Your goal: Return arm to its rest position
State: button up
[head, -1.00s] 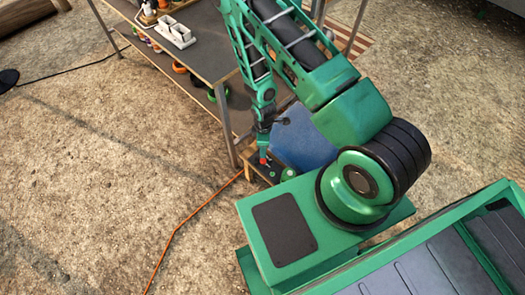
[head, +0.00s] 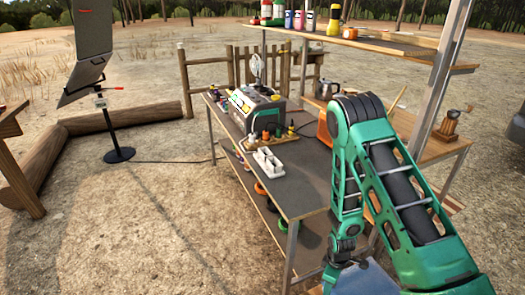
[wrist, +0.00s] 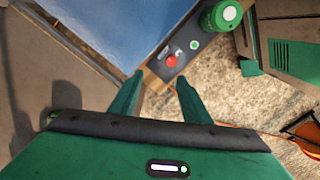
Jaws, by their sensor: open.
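My green arm (head: 400,190) stands at the right of the head view, bent at a high elbow, with its forearm hanging down beside the dark table. Its lower end runs down to the bottom edge, so the fingers do not show there. In the wrist view my gripper (wrist: 160,78) points away with its two green fingers apart and nothing between them. Beyond the fingertips is a dark box with a red button (wrist: 171,61) on a wooden edge. A blue panel (wrist: 110,22) lies to the left of it.
The dark-topped table (head: 300,178) holds a machine (head: 258,108), a white tray (head: 268,162) and small items. A shelf (head: 350,38) with bottles stands behind. A metal post (head: 440,75) rises at right. Open ground lies left. A green cylinder (wrist: 222,16) is near the gripper.

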jog(key=s+d+r+m, duration=0.1)
jog(key=d+r+m, duration=0.4)
jog(key=r, duration=0.9)
jog(key=s+d+r+m, duration=0.1)
jog(key=d+r+m, duration=0.35)
jog(key=r, duration=0.95)
jog(key=s+d+r+m, duration=0.2)
jog(key=s+r+m, duration=0.2)
jog(key=s+r, duration=0.5)
jog(key=s+d+r+m, duration=0.3)
jog(key=s+r, duration=0.6)
jog(key=s, duration=0.4)
jog(key=shift+s+d+m, duration=0.2)
jog(key=shift+s+m, duration=0.15)
jog(key=shift+m, duration=0.3)
